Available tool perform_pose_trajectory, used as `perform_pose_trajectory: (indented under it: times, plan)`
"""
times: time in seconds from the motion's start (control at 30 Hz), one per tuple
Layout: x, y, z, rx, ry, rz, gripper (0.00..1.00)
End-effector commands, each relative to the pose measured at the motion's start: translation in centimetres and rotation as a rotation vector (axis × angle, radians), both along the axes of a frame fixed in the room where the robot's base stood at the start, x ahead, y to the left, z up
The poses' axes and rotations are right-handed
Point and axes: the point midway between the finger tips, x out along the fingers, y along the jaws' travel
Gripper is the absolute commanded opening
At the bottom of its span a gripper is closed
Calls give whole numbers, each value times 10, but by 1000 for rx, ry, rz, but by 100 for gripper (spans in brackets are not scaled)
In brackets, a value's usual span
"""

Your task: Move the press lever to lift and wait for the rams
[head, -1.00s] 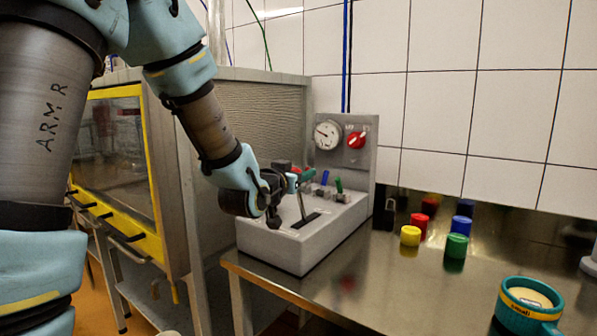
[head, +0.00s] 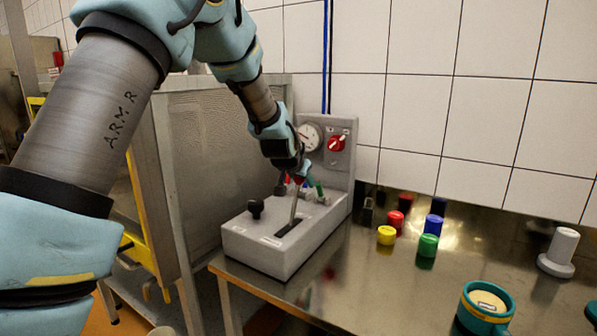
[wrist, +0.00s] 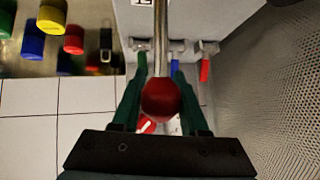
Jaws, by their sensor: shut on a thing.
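The press lever (head: 294,208) is a thin metal rod that rises from a dark slot in the grey control box (head: 262,250). It leans slightly toward the gauge panel at the back. Its red knob (wrist: 161,99) sits between the green fingers in the wrist view. My gripper (head: 302,177) is shut on this knob at the top of the rod; it also shows in the wrist view (wrist: 160,88). The rams are not visible. The lettering on the box labels is too small to read.
A black knob (head: 256,208) stands on the box left of the lever. Blue (wrist: 175,66) and red (wrist: 205,70) valve handles lie close behind. A gauge (head: 309,136) and red dial (head: 337,143) face the front.

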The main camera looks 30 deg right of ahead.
Motion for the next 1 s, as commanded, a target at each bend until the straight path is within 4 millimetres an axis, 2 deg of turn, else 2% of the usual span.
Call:
perform_pose_trajectory:
  times: [0.6,0.63,0.87,1.0]
  plan:
    - [4,-6,-4,40,19,-1,0]
    - [4,-6,-4,40,19,-1,46]
    - [3,-6,-4,40,20,0,72]
    - [3,-5,-4,40,20,0,74]
